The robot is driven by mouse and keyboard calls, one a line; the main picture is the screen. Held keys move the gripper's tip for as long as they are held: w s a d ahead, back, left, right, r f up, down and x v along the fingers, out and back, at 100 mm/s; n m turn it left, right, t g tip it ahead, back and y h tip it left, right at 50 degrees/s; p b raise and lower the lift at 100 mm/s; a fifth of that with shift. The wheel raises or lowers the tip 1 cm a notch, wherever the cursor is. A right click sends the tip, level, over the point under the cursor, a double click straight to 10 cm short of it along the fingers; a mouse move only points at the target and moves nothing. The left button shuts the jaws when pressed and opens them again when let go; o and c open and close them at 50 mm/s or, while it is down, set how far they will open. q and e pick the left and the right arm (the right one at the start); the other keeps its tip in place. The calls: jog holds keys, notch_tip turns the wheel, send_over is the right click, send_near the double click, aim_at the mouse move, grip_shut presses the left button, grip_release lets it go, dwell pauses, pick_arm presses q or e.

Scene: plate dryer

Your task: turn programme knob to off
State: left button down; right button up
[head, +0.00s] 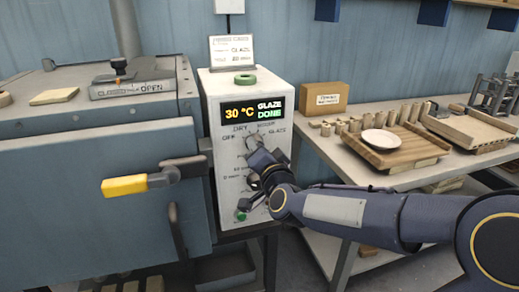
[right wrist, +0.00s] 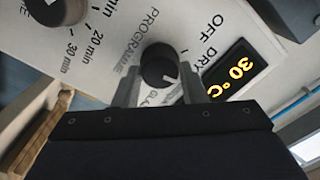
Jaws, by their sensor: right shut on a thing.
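The programme knob (right wrist: 160,62) is dark and round, on the white front of the control box (head: 208,120). In the right wrist view its white mark points to the lower right, away from the OFF label (right wrist: 212,26). Which label it meets is partly hidden. My right gripper (right wrist: 160,86) is shut on the knob, one finger on each side. In the head view my right gripper (head: 255,150) reaches the knob from the lower right and covers most of it. The display (head: 253,110) reads 30 °C, GLAZE DONE. My left gripper is not in view.
A timer knob (right wrist: 55,10) with minute marks sits beside the programme knob, and a green button (head: 241,215) is low on the box. The kiln-like cabinet (head: 90,185) with a yellow handle (head: 125,185) stands left. A table with wooden racks (head: 385,150) and a plate (head: 380,139) stands right.

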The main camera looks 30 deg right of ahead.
jog(key=shift+n+p, duration=1.25)
jog(key=shift+n, duration=3.65)
jog(key=shift+f, duration=0.1)
jog(key=o, duration=1)
jog(key=v, duration=0.7)
jog(key=shift+s, duration=0.4)
jog(key=shift+a+p, duration=0.1)
jog(key=shift+p, duration=0.2)
